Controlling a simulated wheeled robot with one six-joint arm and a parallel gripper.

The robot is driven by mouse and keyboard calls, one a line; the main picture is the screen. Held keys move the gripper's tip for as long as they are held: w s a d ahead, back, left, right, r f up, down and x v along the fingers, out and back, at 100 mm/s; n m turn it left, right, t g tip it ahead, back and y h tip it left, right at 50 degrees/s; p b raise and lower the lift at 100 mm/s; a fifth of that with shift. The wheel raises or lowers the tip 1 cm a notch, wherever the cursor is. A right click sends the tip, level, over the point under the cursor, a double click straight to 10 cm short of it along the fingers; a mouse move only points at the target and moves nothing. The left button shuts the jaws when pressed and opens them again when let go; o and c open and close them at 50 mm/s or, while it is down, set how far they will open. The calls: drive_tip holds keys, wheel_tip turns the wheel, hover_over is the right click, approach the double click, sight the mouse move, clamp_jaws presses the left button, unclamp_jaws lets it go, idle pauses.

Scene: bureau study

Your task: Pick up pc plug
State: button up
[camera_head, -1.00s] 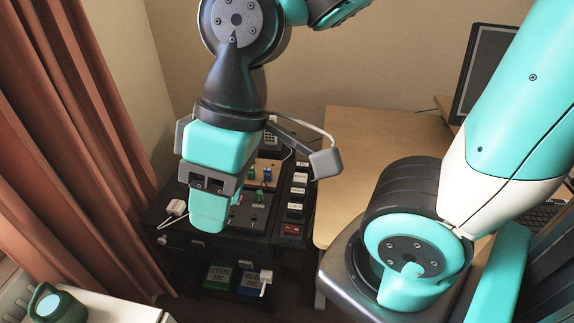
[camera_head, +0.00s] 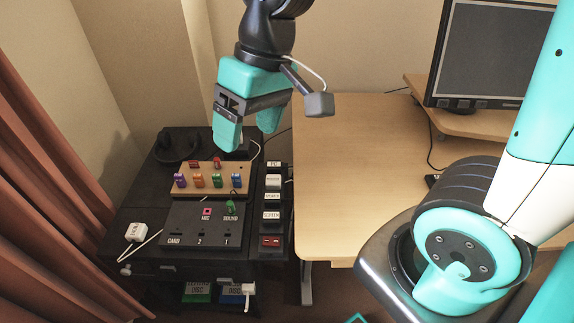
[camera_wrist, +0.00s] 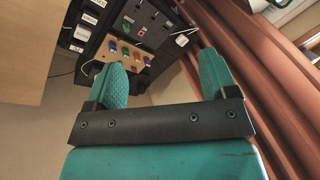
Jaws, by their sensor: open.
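A power strip (camera_head: 272,205) runs along the right edge of the black cabinet, with a red switch at its near end. Several dark plugs with white labels sit in it. The PC plug (camera_head: 273,171) is the farthest one; its label looks like "PC". In the wrist view the labelled row is at the upper left, with what looks like the PC plug (camera_wrist: 76,49) at its lower end. My gripper (camera_head: 250,128) is open and empty, above the cabinet's back part and left of the PC plug in the head view. Both fingers (camera_wrist: 162,80) show apart in the wrist view.
A wooden board (camera_head: 210,184) with coloured plugs and a dark panel (camera_head: 195,240) lie left of the strip. A white plug (camera_head: 135,232) with a cable sits at the cabinet's left. The desk (camera_head: 365,150) is right, with a monitor (camera_head: 490,50). Curtains hang left.

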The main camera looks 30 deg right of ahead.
drive_tip(key=w+d+f+m+h, duration=0.1)
drive_tip(key=w+d+f+m, duration=0.15)
drive_tip(key=w, duration=0.35)
drive_tip(key=w+d+f+m, duration=0.2)
drive_tip(key=w+d+f, duration=0.1)
drive_tip(key=w, duration=0.3)
drive_tip(key=m+h+b, duration=0.2)
drive_tip(key=m, duration=0.4)
approach(274, 164)
drive_tip(key=f, duration=0.1)
drive_tip(key=f+p, duration=0.1)
drive_tip(key=f, duration=0.2)
drive_tip(key=shift+w+a+f, duration=0.1)
drive_tip(key=shift+w+f, duration=0.1)
drive_tip(key=shift+w, duration=0.05)
drive_tip(key=shift+s+f+p, duration=0.1)
drive_tip(key=shift+f+p, duration=0.75)
drive_tip(key=shift+f, duration=2)
drive_tip(key=c, duration=1)
